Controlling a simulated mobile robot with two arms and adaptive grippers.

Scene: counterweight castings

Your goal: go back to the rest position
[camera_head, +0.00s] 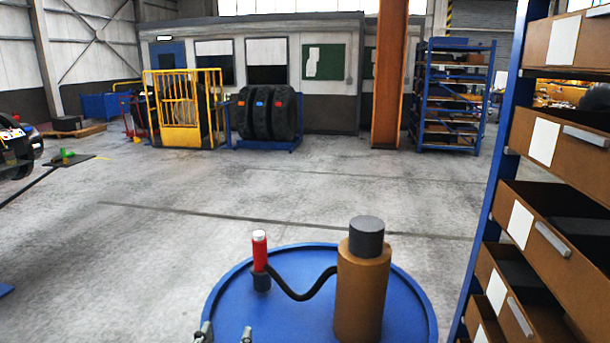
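Two grey metal fingertips of what looks like my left gripper (226,334) show at the bottom edge, over the near left part of a blue round top (285,322). They stand apart with nothing seen between them; the rest of the gripper and its arm are cut off below. My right gripper is not in view. On the round top a brown cylinder with a dark grey cap (362,280) stands upright at the right. A red handle with a white tip (260,250) stands upright in a dark holder at the left. A black hose (300,294) runs between them.
A blue rack with tilted brown bins (545,235) stands close on the right. An orange column (389,75), a blue shelf (452,95), large black tyres (265,113) and a yellow cage (185,107) stand far back. The grey floor (150,215) between is mostly clear.

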